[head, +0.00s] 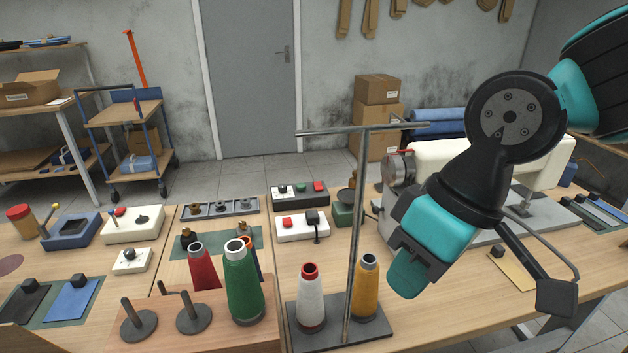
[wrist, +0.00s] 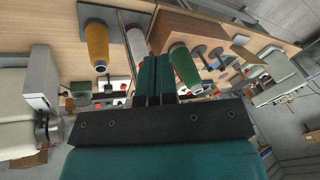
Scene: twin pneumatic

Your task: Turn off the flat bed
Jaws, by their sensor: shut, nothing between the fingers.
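A white sewing machine (head: 480,165), which may be the flat bed, stands at the right on a grey plate, partly behind my arm. Its white body shows at the left of the wrist view (wrist: 18,138). I cannot tell which control belongs to the flat bed. My gripper (head: 404,282) is shut and empty, in front of the machine and above the table. It also shows in the wrist view (wrist: 155,72).
A thread stand (head: 357,210) with a tall pole and crossbar carries white (head: 311,300) and yellow (head: 367,290) cones left of my gripper. Green (head: 242,285) and red (head: 203,270) cones stand further left. More switch boxes (head: 133,225) sit on the left table.

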